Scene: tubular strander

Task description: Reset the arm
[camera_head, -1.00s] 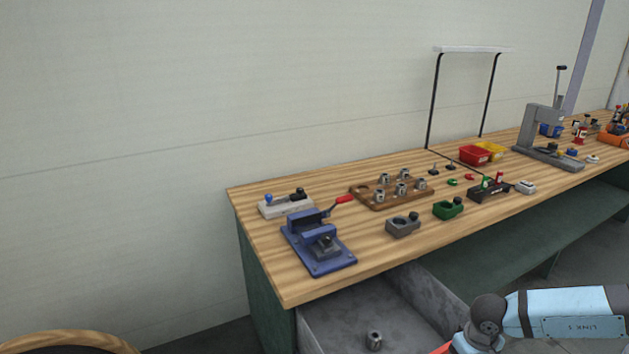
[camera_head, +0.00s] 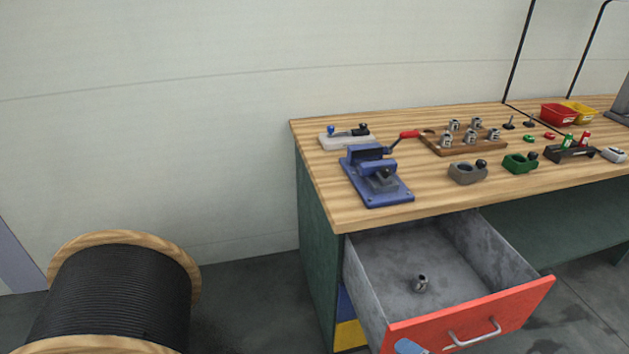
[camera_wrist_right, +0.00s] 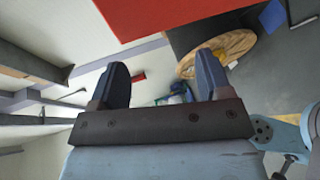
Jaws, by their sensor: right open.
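My right gripper (camera_wrist_right: 160,85) shows in the right wrist view with its two dark fingers spread apart and nothing between them. The red drawer front shows close above the fingers in that view. In the head view only a small light-blue piece, likely part of my arm, shows at the bottom edge by the drawer front. My left gripper is not in view.
The wooden workbench (camera_head: 450,202) carries a blue clamp fixture (camera_head: 377,178), a wooden tray (camera_head: 478,148) with metal cylinders, grey (camera_head: 466,173) and green holders (camera_head: 520,163), and red (camera_head: 558,114) and yellow bins. A large black cable spool (camera_head: 112,300) stands at the lower left. Floor between spool and bench is clear.

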